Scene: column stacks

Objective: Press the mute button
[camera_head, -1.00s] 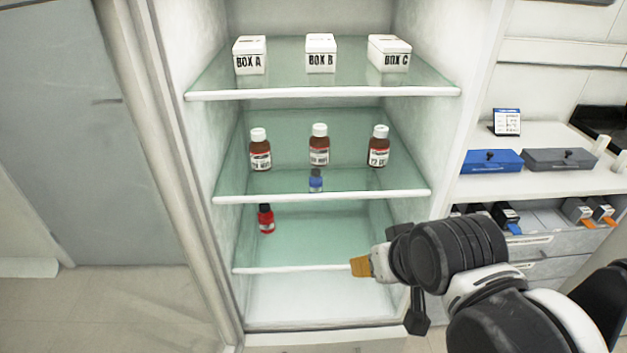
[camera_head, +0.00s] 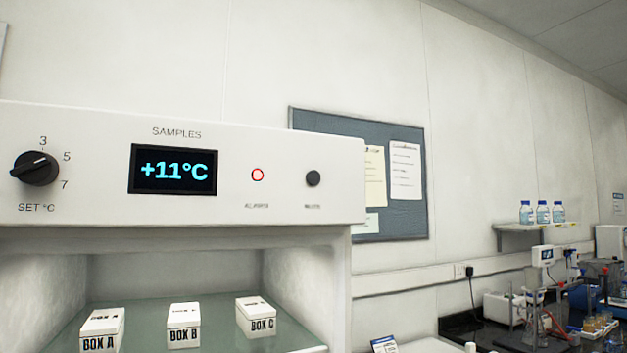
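A round dark button (camera_head: 313,178) sits at the right end of the white control panel (camera_head: 90,210) above the shelves. The small label under it is too blurred to read for sure. Left of it is a red-ringed alarm light (camera_head: 257,175) with a pale centre. A display (camera_head: 173,170) reads +11°C under the word SAMPLES. A black set dial (camera_head: 35,168) with marks 3, 5 and 7 is at the far left. My gripper is not in view.
White boxes A (camera_head: 101,328), B (camera_head: 184,325) and C (camera_head: 256,317) stand on the top glass shelf below the panel. A grey notice board (camera_head: 310,125) hangs behind. A bench with lab equipment is at right.

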